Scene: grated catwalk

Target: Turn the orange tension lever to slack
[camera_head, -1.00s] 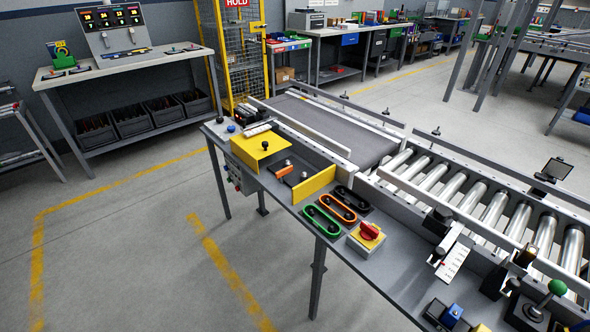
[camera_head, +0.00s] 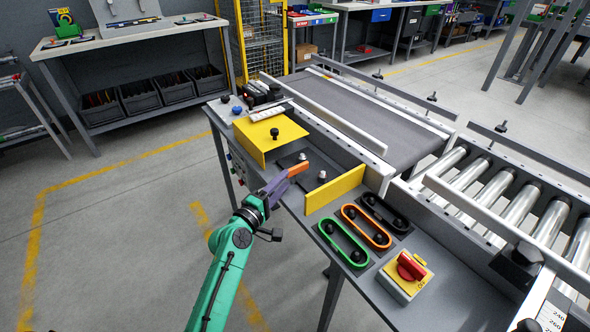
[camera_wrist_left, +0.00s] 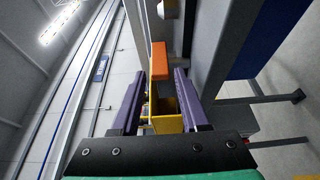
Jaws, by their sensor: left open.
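The orange tension lever (camera_head: 298,169) sits in the recess between two yellow panels on the grey bench, beside a small silver knob. My left gripper (camera_head: 282,182), with purple fingers on a green arm, reaches it from the front left. In the left wrist view the orange lever (camera_wrist_left: 160,60) shows between and just beyond the two open purple fingertips (camera_wrist_left: 160,75), with a gap on each side. The lever's lower part is hidden behind the gripper in the head view. My right gripper is not in view.
A yellow cover (camera_head: 268,138) with a black knob and an upright yellow plate (camera_head: 336,188) flank the lever. Green, orange and black belt loops (camera_head: 343,243) lie to the right, near a red rotary switch (camera_head: 411,267). A conveyor (camera_head: 370,108) runs behind.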

